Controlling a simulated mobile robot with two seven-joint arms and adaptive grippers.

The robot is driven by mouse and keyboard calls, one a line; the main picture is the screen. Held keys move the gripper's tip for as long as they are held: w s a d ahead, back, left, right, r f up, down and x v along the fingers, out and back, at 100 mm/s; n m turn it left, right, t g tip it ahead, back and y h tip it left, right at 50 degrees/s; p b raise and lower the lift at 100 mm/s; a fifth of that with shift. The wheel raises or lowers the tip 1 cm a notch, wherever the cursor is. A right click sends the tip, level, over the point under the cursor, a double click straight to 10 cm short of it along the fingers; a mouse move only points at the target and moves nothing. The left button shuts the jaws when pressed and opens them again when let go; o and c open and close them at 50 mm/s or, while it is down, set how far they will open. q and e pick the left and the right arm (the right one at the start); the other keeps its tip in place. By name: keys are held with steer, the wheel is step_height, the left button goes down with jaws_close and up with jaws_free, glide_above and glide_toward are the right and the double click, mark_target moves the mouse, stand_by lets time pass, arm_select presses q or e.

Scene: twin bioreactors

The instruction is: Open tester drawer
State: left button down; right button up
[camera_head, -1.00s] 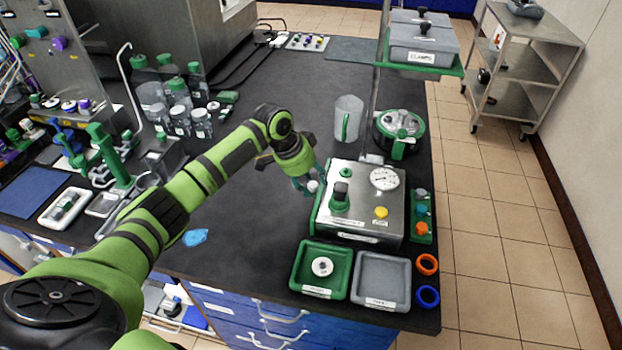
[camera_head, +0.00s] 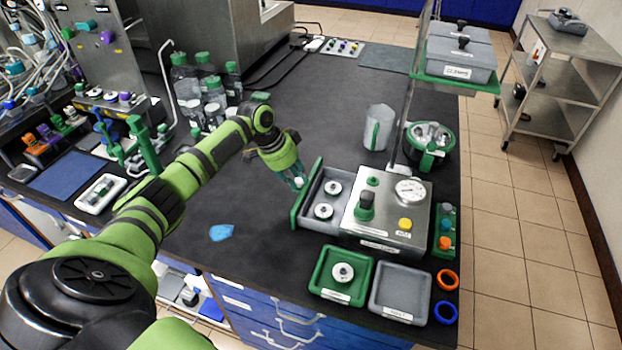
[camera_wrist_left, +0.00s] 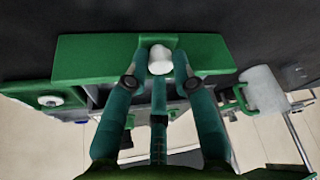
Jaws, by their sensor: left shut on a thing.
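The tester (camera_head: 388,213) is a steel box with a dial, a black knob and a yellow button. Its drawer (camera_head: 327,200) stands out from the left side, with a green front (camera_head: 308,196) and two white round parts (camera_head: 324,211) inside. My left gripper (camera_head: 297,181) is at the drawer's front. In the left wrist view its fingers (camera_wrist_left: 160,65) are shut around the white knob (camera_wrist_left: 160,60) on the green front. The drawer's inside is mostly hidden in that view. My right gripper is not in view.
A green tray (camera_head: 341,292) with a white round part and a grey tray (camera_head: 400,292) stand in front of the tester. A clear jug (camera_head: 378,128) and a pot (camera_head: 430,146) stand behind it. A blue scrap (camera_head: 221,232) lies on the bench. The bench left of the drawer is mostly clear.

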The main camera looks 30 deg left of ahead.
arm_select(q)
steer(key=shift+w+d+r, duration=0.15)
steer(key=shift+w, duration=0.05)
steer(key=c, duration=1.1)
jaws_free()
steer(key=shift+o, duration=0.2)
steer(key=shift+w+f, duration=0.15)
steer(key=shift+f, duration=0.1)
steer(key=shift+r, duration=0.1)
steer(key=v, duration=1.2)
